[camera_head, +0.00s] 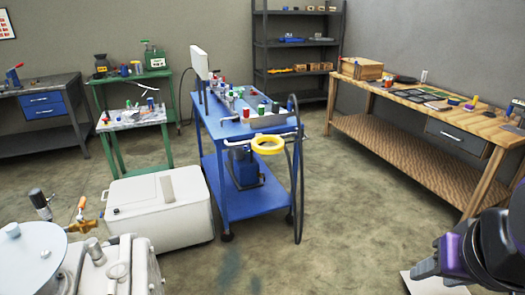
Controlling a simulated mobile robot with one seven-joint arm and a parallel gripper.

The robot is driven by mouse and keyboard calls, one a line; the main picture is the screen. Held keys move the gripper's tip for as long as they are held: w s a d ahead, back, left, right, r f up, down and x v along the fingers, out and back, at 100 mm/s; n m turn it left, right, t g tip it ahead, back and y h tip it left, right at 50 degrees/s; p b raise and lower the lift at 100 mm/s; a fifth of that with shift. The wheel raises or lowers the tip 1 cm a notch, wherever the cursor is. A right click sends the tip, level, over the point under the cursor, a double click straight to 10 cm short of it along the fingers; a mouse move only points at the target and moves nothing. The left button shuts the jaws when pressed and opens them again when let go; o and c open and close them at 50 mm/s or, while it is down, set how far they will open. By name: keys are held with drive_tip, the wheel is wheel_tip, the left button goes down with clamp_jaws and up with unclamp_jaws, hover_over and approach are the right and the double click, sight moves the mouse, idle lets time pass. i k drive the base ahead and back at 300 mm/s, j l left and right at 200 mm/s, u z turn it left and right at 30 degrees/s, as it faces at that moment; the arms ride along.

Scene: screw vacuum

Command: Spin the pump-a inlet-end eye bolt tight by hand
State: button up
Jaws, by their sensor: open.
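Pale grey pump machinery (145,270) stands at the lower left, cut off by the picture edges. A small grey ring (118,272) stands on its top and looks like an eye bolt. I cannot tell if it is pump-a's inlet-end one, or how far its thread sits in. My gripper (425,268) is a dark, blocky arm end at the lower right, open and far from the pump, with the floor between them. Its fingers are hard to make out, and I see nothing held in it.
A white box-shaped unit (160,208) sits just behind the pump. A blue cart (231,185) with parts and a yellow ring (268,144) stands mid-room. A wooden workbench (425,105) lines the right wall. The floor (345,225) between cart and bench is clear.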

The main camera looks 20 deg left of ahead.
sight(121, 278)
drive_tip(key=i+j+u, duration=0.1)
drive_tip(key=i+u, duration=0.65)
drive_tip(key=u, duration=0.25)
drive_tip(key=i+u, duration=0.4)
drive_tip(key=i+l+u, duration=0.1)
drive_tip(key=i+u, duration=0.2)
drive_tip(key=u, duration=0.15)
